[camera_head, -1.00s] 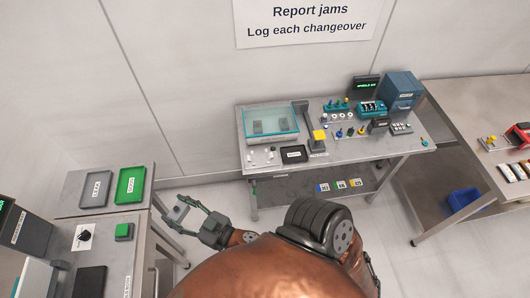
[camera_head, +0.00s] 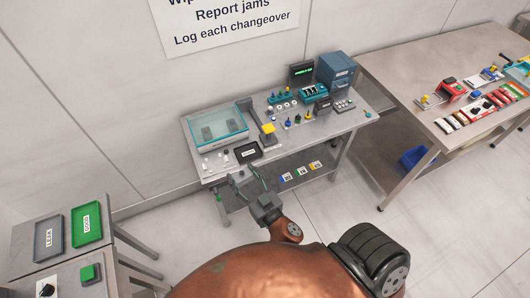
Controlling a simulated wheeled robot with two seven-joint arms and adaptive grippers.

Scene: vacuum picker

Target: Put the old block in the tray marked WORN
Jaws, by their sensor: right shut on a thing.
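My right gripper (camera_head: 248,180) is in front of the near edge of the middle bench, just below the black tray in the picture. It is shut on a small grey thing (camera_head: 239,178), mostly hidden by the fingers; I cannot tell for sure that it is the old block. The black tray (camera_head: 240,159) lies at the bench's front edge with a white label too small to read surely; it may be the one marked WORN. The tray looks empty and apart from the gripper. My left gripper is not in view.
The middle bench (camera_head: 330,130) holds a clear-lidded teal box (camera_head: 215,127), a yellow-topped post (camera_head: 268,130), small white pieces and several devices. A grey tray (camera_head: 49,238) and a green tray (camera_head: 87,223) lie at left. Another table (camera_head: 420,70) stands at right.

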